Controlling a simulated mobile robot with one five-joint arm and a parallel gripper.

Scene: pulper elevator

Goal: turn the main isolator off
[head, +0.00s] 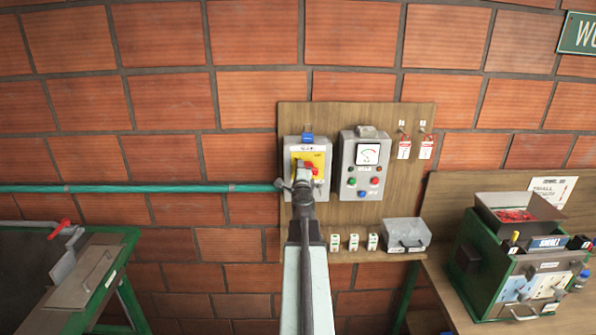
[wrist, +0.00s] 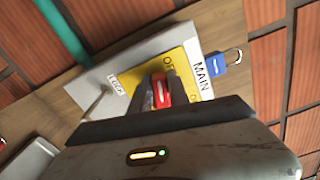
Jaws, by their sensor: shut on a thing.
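The main isolator is a grey box with a yellow plate (head: 319,157) on a wooden board on the brick wall. Its red handle (wrist: 161,92) sits in the middle of the yellow plate, with the words MAIN and OFF beside it in the wrist view. My gripper (head: 304,172) reaches up to the box from below, and its two fingers are shut on the red handle. The fingers hide part of the handle and plate, so I cannot tell the handle's exact setting. A blue padlock (wrist: 219,68) is at the edge of the box; it also shows on top in the head view (head: 307,139).
A grey meter box (head: 361,182) with a dial and coloured buttons is just right of the isolator. Red-and-white tags (head: 404,149) hang further right. A grey case (head: 405,233) sits on the ledge below. A teal pipe (head: 150,188) runs along the wall to the left.

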